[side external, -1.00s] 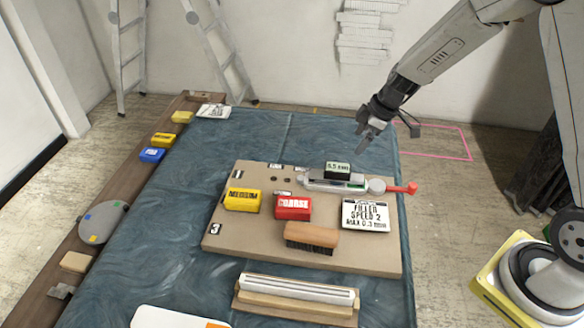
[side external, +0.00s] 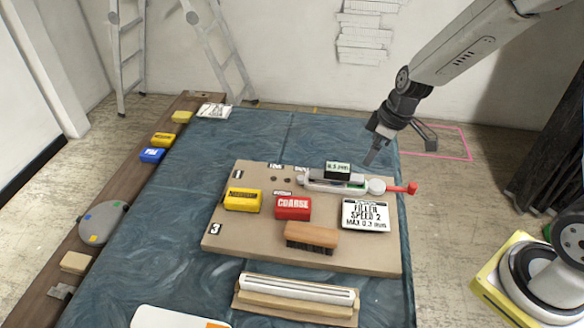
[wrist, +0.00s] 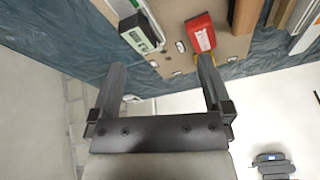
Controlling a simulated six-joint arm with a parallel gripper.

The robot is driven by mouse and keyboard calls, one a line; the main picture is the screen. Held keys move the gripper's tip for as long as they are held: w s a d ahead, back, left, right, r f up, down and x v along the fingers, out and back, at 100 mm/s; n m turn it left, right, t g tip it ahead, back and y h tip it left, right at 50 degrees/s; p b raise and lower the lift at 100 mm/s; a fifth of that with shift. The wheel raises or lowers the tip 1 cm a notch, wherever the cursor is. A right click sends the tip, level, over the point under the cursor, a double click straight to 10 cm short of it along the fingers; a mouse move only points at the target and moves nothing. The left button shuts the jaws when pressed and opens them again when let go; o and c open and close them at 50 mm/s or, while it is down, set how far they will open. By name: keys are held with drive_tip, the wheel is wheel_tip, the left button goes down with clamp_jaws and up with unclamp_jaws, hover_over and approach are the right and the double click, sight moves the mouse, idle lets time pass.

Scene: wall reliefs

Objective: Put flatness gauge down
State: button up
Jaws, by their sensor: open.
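The flatness gauge, seemingly the small dark block with a pale green display (side external: 338,169), is at the back edge of the brown board (side external: 220,240). It rests on or against a grey tool with a red handle (side external: 400,189); I cannot tell exactly how they touch. The gauge (wrist: 137,40) also shows at the top of the wrist view, beyond the fingers and to the left. My gripper (side external: 372,153) is open and empty, behind and to the right of the gauge, apart from it. Both fingers (wrist: 160,72) show with clear space between them.
On the board are a yellow block (side external: 242,200), a red COARSE block (side external: 293,208), a wooden brush (side external: 311,236) and a filler card (side external: 365,214). A long white-and-wood tool (side external: 297,295) lies in front. The blue cloth (side external: 180,215) left of the board is clear.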

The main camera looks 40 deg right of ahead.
drive_tip(key=s+a+r+m+h, duration=0.2)
drive_tip(key=s+m, duration=0.3)
drive_tip(key=s, duration=0.6)
drive_tip(key=shift+s+a+m, duration=0.25)
drive_tip(key=shift+a+m, duration=0.1)
drive_tip(key=shift+m, duration=0.05)
idle(2.2)
